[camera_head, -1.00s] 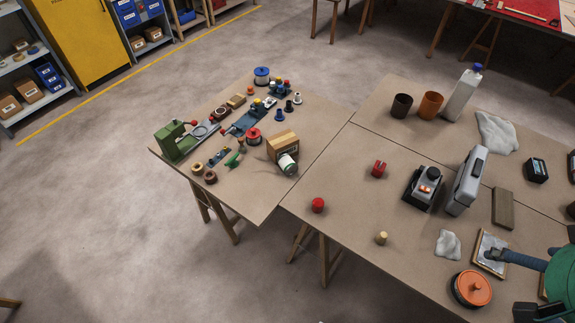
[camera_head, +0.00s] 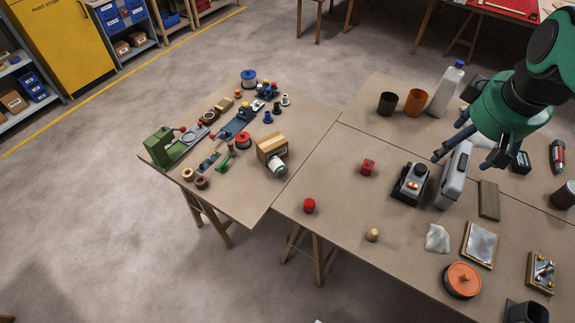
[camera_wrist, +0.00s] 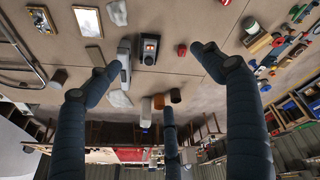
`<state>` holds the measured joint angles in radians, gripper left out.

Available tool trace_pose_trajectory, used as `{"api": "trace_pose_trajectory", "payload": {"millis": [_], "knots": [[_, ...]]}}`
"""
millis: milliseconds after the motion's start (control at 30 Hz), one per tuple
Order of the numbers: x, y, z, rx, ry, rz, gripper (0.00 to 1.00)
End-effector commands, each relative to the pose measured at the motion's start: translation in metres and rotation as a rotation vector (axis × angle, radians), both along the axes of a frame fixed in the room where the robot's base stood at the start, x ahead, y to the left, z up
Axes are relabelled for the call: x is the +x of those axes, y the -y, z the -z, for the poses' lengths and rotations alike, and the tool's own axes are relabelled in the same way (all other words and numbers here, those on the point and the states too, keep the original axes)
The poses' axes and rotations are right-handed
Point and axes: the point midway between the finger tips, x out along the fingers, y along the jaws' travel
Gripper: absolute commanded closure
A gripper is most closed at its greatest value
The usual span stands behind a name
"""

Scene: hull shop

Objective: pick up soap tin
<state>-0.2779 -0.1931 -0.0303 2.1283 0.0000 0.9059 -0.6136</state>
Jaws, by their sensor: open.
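No tin in view carries a label I can read, so I cannot tell for sure which is the soap tin. A round orange lidded tin (camera_head: 462,279) stands near the front edge of the right table. A small white and green tin (camera_head: 278,169) lies against a cardboard box on the left table; it also shows in the wrist view (camera_wrist: 251,26). My gripper (camera_head: 466,156) is open and empty over the right table, near the upright grey case (camera_head: 453,178). In the wrist view my gripper (camera_wrist: 156,59) has its fingers spread wide with nothing between them.
A grey device (camera_head: 411,184), brown cup (camera_head: 387,104), orange cup (camera_head: 415,102) and white bottle (camera_head: 446,89) crowd the arm's area. A red block (camera_head: 368,167), red cylinder (camera_head: 309,205) and pale knob (camera_head: 372,235) stand apart. The table between these has bare room.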

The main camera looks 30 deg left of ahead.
Motion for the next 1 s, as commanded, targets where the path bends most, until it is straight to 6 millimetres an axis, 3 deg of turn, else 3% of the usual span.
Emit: {"api": "trace_pose_trajectory", "payload": {"millis": [467,767,1000], "knots": [[0.081,-0.113,0.036,-0.108,-0.047,-0.42,0.2],[0.117,-0.194,0.077,-0.168,-0.071,-0.688,0.2],[0.135,-0.261,0.119,-0.212,-0.089,-0.904,0.2]]}}
